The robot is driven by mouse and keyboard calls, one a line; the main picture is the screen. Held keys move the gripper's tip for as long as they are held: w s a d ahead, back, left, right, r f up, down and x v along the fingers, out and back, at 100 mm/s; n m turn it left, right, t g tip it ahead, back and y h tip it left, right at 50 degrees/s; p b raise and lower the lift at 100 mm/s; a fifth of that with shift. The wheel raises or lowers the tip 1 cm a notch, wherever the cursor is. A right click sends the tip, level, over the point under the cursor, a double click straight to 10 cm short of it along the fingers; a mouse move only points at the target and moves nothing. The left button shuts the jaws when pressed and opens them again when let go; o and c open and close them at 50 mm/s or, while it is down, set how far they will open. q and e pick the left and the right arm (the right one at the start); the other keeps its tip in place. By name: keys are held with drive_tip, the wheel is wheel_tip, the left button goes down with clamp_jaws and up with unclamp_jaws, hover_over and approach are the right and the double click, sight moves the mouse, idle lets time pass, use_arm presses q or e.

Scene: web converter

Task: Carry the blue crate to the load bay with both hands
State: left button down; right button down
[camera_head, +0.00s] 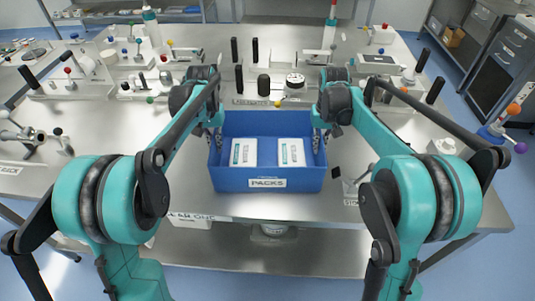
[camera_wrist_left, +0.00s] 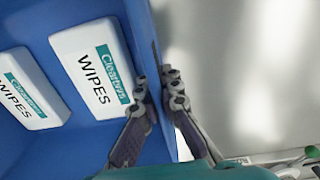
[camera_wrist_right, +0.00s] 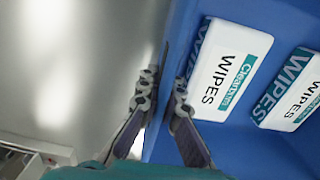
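The blue crate (camera_head: 228,184) stands upright on the steel table, with a PACKS label on its front. Two white-and-teal wipes packs (camera_head: 243,152) (camera_head: 291,152) lie in it side by side. My left gripper (camera_wrist_left: 157,85) is at the crate's left wall, one finger inside and one outside, closed narrowly on the rim. My right gripper (camera_wrist_right: 165,85) is at the right wall in the same way, fingers close together around the rim. The fingertips are small in the head view. I cannot pick out a load bay from any readable label.
Fixtures crowd the left side (camera_head: 140,80). A lower shelf (camera_head: 320,250) runs below the front edge.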

use_arm(q)
drive_tip(key=shift+r, duration=0.1)
